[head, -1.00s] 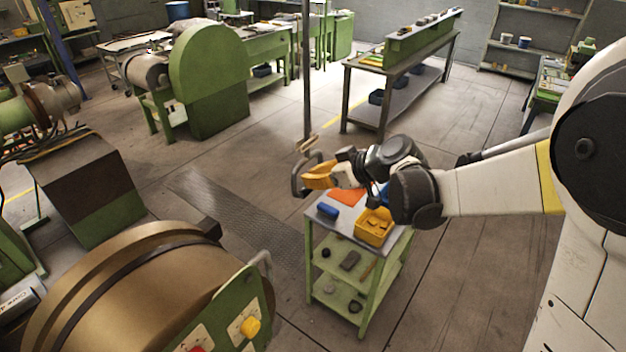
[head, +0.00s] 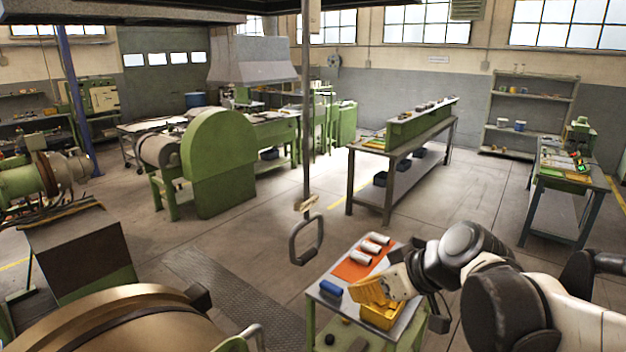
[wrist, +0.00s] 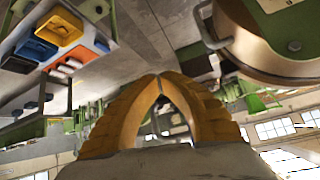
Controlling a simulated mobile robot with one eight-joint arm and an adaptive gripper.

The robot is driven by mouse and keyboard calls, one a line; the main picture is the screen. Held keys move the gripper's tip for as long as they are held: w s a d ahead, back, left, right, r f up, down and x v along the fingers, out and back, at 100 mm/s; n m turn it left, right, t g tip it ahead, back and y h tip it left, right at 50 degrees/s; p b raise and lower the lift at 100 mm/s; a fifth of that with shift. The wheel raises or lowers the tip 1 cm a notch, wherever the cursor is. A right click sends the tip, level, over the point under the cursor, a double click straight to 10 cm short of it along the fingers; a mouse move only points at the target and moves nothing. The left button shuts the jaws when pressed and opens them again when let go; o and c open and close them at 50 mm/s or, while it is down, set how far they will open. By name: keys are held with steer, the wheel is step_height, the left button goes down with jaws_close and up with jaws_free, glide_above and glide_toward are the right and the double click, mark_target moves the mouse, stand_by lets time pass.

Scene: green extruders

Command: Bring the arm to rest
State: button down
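My arm comes in from the lower right in the head view. My gripper (head: 368,291) has yellow-orange fingers and shows in front of the small cart (head: 325,299), overlapping the yellow bin (head: 382,316) in the picture. In the wrist view its fingertips (wrist: 158,79) meet, with only a narrow gap between the curved fingers and nothing held there. The height of the gripper above the cart is hard to tell.
A gold-coloured machine (head: 120,320) stands lower left. Open floor (head: 470,215) lies behind my arm.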

steer(key=s+d+f+m+h+b, duration=0.2)
steer(key=s+d+f+b, duration=0.1)
steer(key=f+b, duration=0.3)
steer(key=s+d+f+m+h+b, duration=0.2)
steer(key=s+f+b, duration=0.4)
steer(key=f, duration=0.5)
steer(key=s+d+f+m+h+b, duration=0.2)
steer(key=s+d+f+m+b, duration=0.1)
steer(key=f+b, duration=0.4)
steer(key=shift+s+d+f+t, duration=0.3)
steer(key=shift+s+d+f, duration=0.5)
steer(key=shift+s, duration=0.45)
steer(key=shift+a+f, duration=0.1)
steer(key=shift+a, duration=0.05)
